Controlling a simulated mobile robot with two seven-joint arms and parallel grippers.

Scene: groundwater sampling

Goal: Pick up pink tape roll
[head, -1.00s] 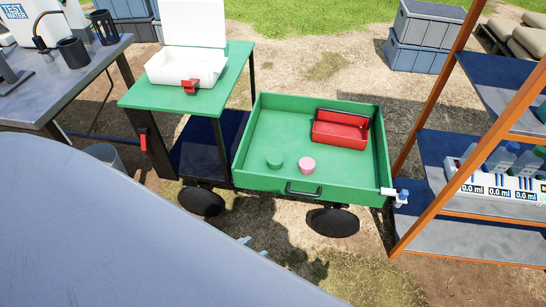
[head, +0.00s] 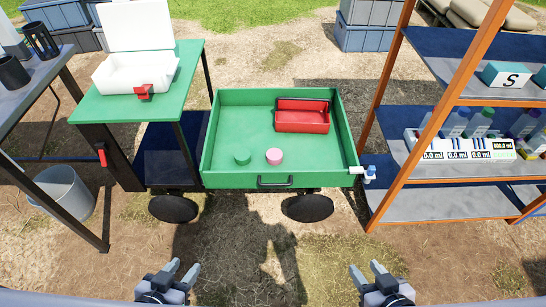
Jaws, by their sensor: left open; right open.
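The pink tape roll (head: 274,156) lies in the green cart tray (head: 225,178), near its front edge. A green roll (head: 242,158) lies just to its left, a small gap apart. My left gripper (head: 184,270) is at the bottom of the head view, left of centre, open and empty. My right gripper (head: 366,270) is at the bottom right of centre, open and empty. Both grippers are well short of the cart, with ground between them and the tray.
A red bin (head: 302,117) sits at the tray's back right. A black handle (head: 274,181) is on the tray's front wall. A green side table (head: 100,108) with a white open case (head: 125,74) stands left, an orange-framed shelf (head: 428,120) right. A grey bucket (head: 66,188) stands at left.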

